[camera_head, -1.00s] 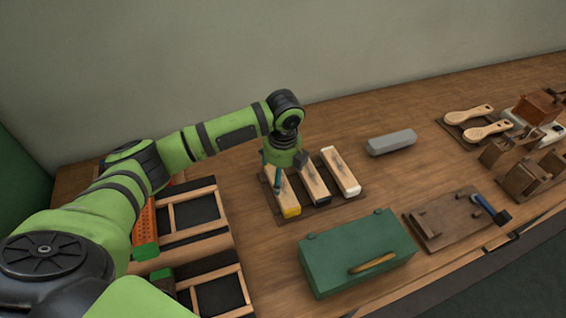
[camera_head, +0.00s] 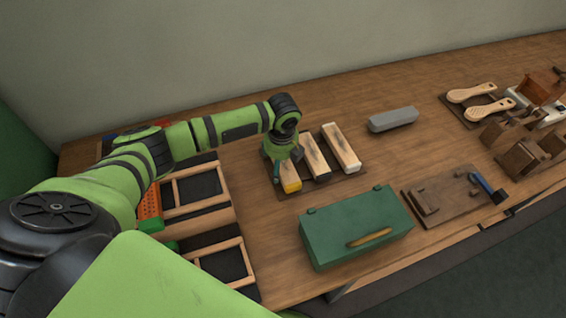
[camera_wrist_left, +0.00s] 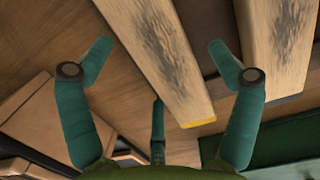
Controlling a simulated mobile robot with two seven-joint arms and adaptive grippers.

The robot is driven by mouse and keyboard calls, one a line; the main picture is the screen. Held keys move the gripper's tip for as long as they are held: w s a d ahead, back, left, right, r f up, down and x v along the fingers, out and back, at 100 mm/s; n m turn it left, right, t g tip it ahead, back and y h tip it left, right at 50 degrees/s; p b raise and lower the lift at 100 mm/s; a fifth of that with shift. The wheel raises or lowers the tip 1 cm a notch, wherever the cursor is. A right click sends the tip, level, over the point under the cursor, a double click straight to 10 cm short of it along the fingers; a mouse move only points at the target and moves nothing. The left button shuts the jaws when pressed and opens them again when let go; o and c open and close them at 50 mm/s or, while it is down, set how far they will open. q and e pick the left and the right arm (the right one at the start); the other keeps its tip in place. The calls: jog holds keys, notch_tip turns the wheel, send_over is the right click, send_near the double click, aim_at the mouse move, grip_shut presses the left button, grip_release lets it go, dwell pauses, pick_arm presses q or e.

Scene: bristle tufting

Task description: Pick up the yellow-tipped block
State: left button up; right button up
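The yellow-tipped block (camera_head: 290,184) is a pale wooden bar lying at the left of a row of three on a dark tray (camera_head: 340,184). My left gripper (camera_head: 278,172) is over it and hides its far part. In the left wrist view, the block (camera_wrist_left: 160,50) runs between the spread teal fingers (camera_wrist_left: 160,46), its yellow end edge pointing down the picture. The fingers are open, with gaps visible beside the block. Contact cannot be told. My right gripper is out of view.
A dark-tipped block (camera_head: 315,160) and a white-tipped block (camera_head: 340,147) lie close on the right. A green box (camera_head: 355,228) stands in front. A grey bar (camera_head: 393,119) lies behind right. Wood-framed trays (camera_head: 200,205) are on the left.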

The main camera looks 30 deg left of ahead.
pick_arm(q)
jog(key=c, duration=1)
jog(key=shift+c, duration=0.2)
jog(key=shift+r, duration=0.15)
